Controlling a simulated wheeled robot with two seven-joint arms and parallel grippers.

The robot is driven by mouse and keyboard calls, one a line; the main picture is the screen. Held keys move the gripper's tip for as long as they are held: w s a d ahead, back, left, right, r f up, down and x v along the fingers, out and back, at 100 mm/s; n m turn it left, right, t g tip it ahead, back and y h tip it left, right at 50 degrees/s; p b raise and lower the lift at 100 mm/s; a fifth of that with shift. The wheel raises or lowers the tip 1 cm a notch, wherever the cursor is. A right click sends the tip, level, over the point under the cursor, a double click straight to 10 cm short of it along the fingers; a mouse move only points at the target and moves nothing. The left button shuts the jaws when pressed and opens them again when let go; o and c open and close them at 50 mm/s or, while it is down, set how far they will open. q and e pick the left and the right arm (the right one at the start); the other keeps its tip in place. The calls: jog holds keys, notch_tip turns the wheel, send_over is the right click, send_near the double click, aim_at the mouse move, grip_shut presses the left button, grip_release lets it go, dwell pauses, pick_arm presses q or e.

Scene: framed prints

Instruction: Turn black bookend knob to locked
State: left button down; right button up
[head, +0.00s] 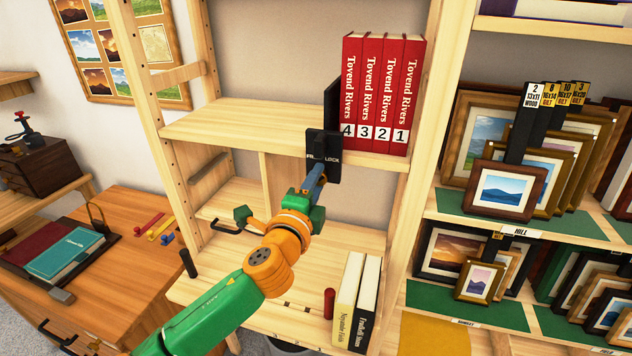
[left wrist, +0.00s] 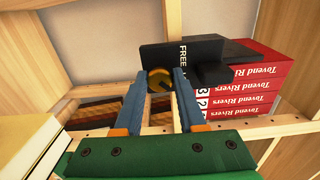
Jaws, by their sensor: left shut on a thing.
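The black bookend (head: 331,105) stands against the left side of several red "Tovend Rivers" books (head: 382,95) on the upper shelf. Its black front plate (head: 333,170) hangs over the shelf edge, with "LOCK" readable at right and another word partly covered. My left gripper (head: 316,178) reaches up to this plate from below. The knob's exact pointing is unclear. My right gripper is out of view.
Framed prints (head: 505,190) fill the right-hand rack. A wooden desk (head: 130,265) is at left. The upper shelf left of the bookend is clear.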

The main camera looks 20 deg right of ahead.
pick_arm(q)
jog(key=c, duration=0.5)
grip_release()
jog(key=b+v, duration=0.1)
jog(key=v, duration=0.6)
jog(key=shift+b, duration=0.3)
jog(key=shift+f, duration=0.1)
